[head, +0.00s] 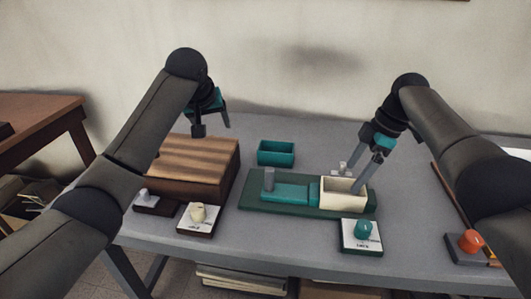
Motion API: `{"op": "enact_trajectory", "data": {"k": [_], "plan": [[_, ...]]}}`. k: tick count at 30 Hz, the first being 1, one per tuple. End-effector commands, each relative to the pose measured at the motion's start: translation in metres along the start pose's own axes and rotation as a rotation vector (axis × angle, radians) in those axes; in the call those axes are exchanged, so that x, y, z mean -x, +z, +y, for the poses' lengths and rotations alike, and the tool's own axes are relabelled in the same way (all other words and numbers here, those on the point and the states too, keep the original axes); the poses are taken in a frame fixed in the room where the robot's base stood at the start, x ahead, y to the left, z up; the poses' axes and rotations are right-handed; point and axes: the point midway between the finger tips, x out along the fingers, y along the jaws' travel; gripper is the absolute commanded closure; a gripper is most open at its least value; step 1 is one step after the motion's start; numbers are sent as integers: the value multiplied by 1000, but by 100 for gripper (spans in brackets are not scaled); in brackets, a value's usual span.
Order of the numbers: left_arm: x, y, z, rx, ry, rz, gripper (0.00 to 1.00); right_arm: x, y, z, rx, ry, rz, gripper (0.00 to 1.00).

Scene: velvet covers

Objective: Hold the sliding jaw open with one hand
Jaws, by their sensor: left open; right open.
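A dark green base (278,209) lies on the table. It carries a teal sliding piece (287,193) with an upright grey post (269,179) at its left end. A teal block stands at its right end, against a cream open-topped box (343,201). I cannot tell which teal part is the jaw, or whether there is a gap. My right gripper (352,178) is open over the cream box, its fingers pointing down; one fingertip is at the box's right side, contact unclear. My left gripper (212,131) is open and empty, high above the wooden box.
A wooden box (200,160) stands at the left, a teal open tray (276,153) behind the base. The table's front strip is mostly clear.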

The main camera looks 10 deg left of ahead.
Motion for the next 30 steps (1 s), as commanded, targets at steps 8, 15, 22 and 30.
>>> {"op": "enact_trajectory", "data": {"k": [8, 15, 22, 30], "plan": [[20, 70, 91, -226, 50, -180, 30, 0, 0, 0, 0, 0, 0, 0], [26, 107, 112, -329, 37, -267, 30, 0, 0, 0, 0, 0, 0, 0], [3, 118, 112, -341, 32, -282, 30, 0, 0, 0, 0, 0, 0, 0], [-48, 133, 112, -339, 34, -281, 30, 0, 0, 0, 0, 0, 0, 0]]}}
